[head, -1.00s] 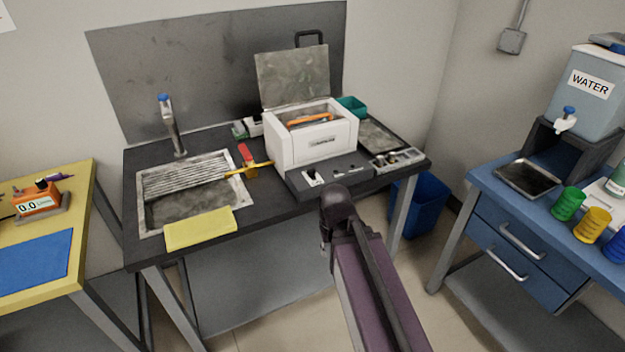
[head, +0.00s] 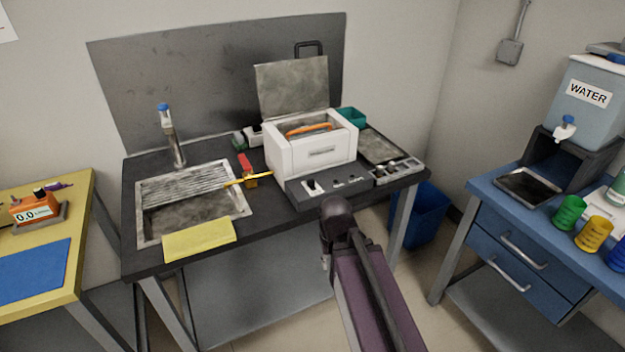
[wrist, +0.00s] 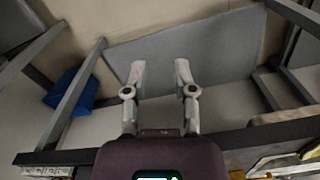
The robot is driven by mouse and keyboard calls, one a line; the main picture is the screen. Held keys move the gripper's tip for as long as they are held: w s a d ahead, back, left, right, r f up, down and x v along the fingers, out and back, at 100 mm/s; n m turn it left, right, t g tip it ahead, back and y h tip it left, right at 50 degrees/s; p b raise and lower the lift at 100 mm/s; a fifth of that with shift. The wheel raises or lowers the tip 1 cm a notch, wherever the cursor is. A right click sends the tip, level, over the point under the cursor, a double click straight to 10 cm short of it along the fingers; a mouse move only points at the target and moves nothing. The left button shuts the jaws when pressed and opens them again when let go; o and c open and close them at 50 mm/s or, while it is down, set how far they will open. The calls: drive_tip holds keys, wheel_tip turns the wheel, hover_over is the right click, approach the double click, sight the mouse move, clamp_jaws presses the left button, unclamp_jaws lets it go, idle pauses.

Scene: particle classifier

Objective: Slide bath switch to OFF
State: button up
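The bath (head: 312,150) is a white box with its grey lid (head: 292,87) raised, standing on the dark bench. An orange item shows inside it. A dark control panel (head: 330,187) lies along its front, with a small light switch (head: 312,186) at its left part. The switch's setting and labels are too small to read. In the head view my arm ends just in front of the bench, below the panel, and hides its own fingers. In the wrist view my gripper (wrist: 159,68) is open and empty, its fingers apart over the space under the bench.
The dark bench (head: 190,255) holds a sink (head: 145,208), a yellow cloth (head: 198,240) and a tap (head: 172,135). A blue bin (head: 428,215) stands at its right. A yellow table (head: 70,220) is at left, a blue drawer bench (head: 535,245) at right.

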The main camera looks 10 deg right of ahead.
drive_tip(key=shift+r, duration=0.1)
clamp_jaws()
drive_tip(key=w+r+n+t+p, duration=0.1)
drive_tip(key=w+r+p, duration=0.7)
drive_tip(key=w, duration=0.4)
drive_tip(key=w+r+n+t+y+p, duration=0.1)
drive_tip(key=w+r+n+t+p, duration=0.1)
drive_tip(key=w+r+p, duration=0.7)
drive_tip(key=shift+w+r+t, duration=0.3)
drive_tip(key=shift+w+r, duration=0.25)
drive_tip(key=shift+w, duration=1.3)
